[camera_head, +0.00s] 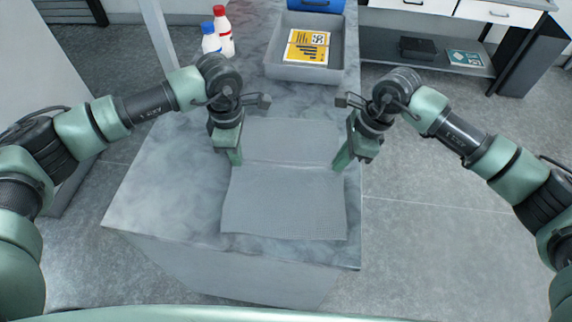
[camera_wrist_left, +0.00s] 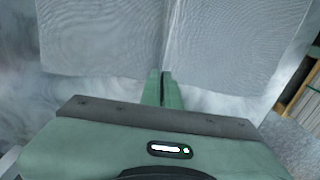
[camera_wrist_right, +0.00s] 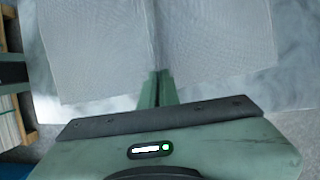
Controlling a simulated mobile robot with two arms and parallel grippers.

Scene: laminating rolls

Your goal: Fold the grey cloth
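The grey cloth (camera_head: 284,205) lies spread on the marble-topped table, with a raised crease running across it from left to right. The crease also shows in both wrist views. My left gripper (camera_head: 236,162) points down at the cloth's left edge, where the crease ends. My right gripper (camera_head: 342,162) is at the right edge, at the crease's other end. In the left wrist view the fingers (camera_wrist_left: 164,76) are together at the cloth's edge, on the crease. In the right wrist view the fingers (camera_wrist_right: 158,76) are likewise together on it. Both look shut on the cloth.
A grey tray (camera_head: 282,72) with a yellow printed item (camera_head: 307,46) stands at the table's back. A red-capped bottle (camera_head: 222,30) and a blue-capped bottle (camera_head: 210,40) stand at the back left. The table (camera_head: 165,195) is clear left of the cloth; its right edge is close.

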